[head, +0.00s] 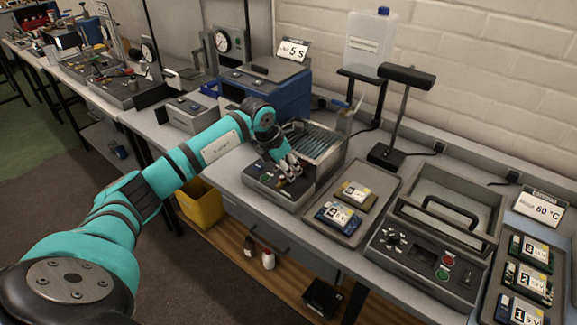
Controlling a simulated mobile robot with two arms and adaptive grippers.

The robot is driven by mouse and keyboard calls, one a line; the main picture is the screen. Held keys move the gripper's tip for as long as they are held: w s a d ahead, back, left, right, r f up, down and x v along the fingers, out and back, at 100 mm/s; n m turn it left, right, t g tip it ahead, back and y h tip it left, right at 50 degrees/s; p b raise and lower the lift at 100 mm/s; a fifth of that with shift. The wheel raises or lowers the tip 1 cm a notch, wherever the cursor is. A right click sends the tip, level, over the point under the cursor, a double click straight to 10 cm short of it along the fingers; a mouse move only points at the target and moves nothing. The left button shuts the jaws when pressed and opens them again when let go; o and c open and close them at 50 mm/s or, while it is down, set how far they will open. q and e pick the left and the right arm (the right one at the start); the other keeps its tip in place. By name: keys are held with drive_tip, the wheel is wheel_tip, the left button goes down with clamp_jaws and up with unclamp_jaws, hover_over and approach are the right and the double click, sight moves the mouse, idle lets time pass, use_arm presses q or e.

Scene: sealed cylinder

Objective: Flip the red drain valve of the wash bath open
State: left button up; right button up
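The wash bath (335,158) is a steel tank with bluish slats inside, standing behind a dark control box (262,186) on the bench. My teal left arm reaches across from the left. My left gripper (289,172) points down over the top of the control box, at the front of the bath. Its fingers are small in view, and I cannot tell if they are open, shut or touching anything. A tiny reddish spot shows by the fingertips; I cannot tell if it is the drain valve, which may be hidden behind the gripper. My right gripper is not in view.
A tray (377,212) with two circuit boards lies right of the bath. A lidded machine (437,255) and more boards stand further right. A blue box (285,99) with a "5 s" sign stands behind. A black lamp (397,112) rises behind the tray. A yellow bin (201,207) sits below.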

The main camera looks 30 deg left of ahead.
use_arm(q)
drive_tip(key=shift+w+f, duration=0.15)
drive_tip(key=shift+f, duration=0.3)
clamp_jaws()
